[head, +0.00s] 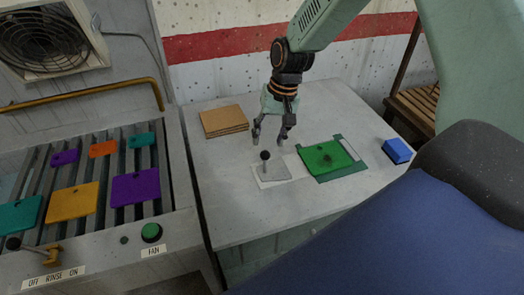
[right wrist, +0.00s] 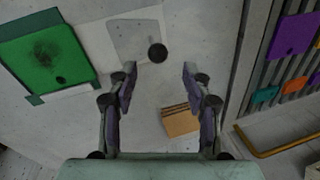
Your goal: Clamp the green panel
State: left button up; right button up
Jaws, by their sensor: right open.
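The green panel (head: 322,150) lies flat on a darker green base on the table, with a dark smudge near its middle. It also shows at the upper left in the right wrist view (right wrist: 38,50). Left of it is a pale flat plate (head: 285,172) with a black ball knob (head: 265,155) on a thin upright stem. My right gripper (head: 270,142) is open, pointing down just behind the knob. In the right wrist view the knob (right wrist: 157,53) shows between and just beyond the fingertips, with nothing held. My left gripper is out of view.
A stack of brown boards (head: 224,121) lies behind left on the table (head: 235,205). A blue block (head: 397,150) sits at the right. A slatted rack with coloured panels (head: 135,187) and a green fan button (head: 151,232) stands left. The table's front is clear.

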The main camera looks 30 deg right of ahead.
aim_at(267, 151)
jog(key=f, duration=0.6)
jog(key=shift+w+a+f+b, duration=0.2)
jog(key=shift+a+f+b, duration=0.1)
jog(key=shift+b, duration=0.1)
jog(key=shift+f, duration=0.2)
jog(key=shift+a, duration=0.3)
jog(key=shift+d+f, duration=0.15)
jog(key=shift+d, duration=0.05)
jog(key=c, duration=0.3)
grip_shut()
